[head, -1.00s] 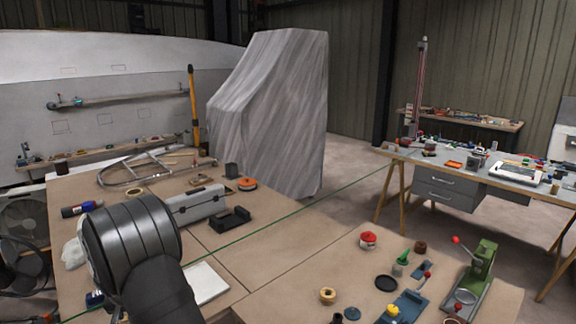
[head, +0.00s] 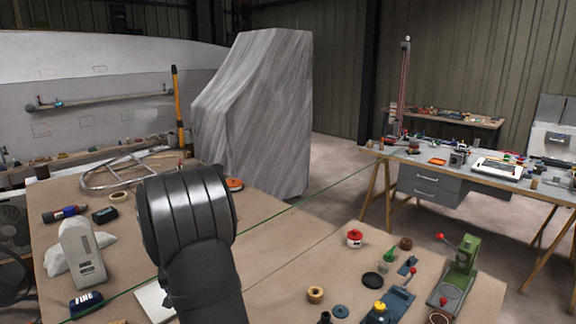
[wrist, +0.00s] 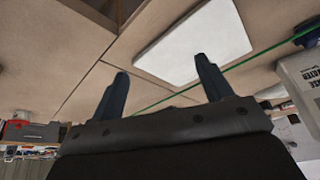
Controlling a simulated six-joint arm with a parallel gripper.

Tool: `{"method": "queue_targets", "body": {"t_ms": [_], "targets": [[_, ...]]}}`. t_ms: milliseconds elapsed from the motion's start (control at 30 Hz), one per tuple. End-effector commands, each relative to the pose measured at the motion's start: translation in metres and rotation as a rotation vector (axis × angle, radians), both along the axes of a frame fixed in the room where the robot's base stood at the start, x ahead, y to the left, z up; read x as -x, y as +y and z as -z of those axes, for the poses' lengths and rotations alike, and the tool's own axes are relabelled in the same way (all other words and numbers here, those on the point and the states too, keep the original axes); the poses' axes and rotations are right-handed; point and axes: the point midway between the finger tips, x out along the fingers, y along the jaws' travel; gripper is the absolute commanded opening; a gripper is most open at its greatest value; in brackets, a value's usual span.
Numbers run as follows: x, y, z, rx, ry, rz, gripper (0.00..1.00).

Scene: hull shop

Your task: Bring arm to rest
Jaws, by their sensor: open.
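My gripper (wrist: 163,88) shows in the wrist view with its two dark fingers spread apart and nothing between them. The wrist view looks across the workbench (wrist: 90,52) at a steep tilt, with a white flat panel (wrist: 195,42) beyond the fingers. In the head view my dark arm stands over the left part of the bench and hides the gripper. The arm covers part of the white panel (head: 152,300) and the bench behind it.
On the bench's left are a grey-white device (head: 82,252), a dark blue item (head: 86,304) and a bent metal tube frame (head: 112,174). On the right are a red tin (head: 354,238), a green press (head: 462,268) and several small parts. A green line crosses the bench.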

Motion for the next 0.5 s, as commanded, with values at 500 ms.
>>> {"method": "queue_targets", "body": {"t_ms": [500], "targets": [[-0.033,-0.100,0.000,-0.001,0.007,0.125,0.72]]}}
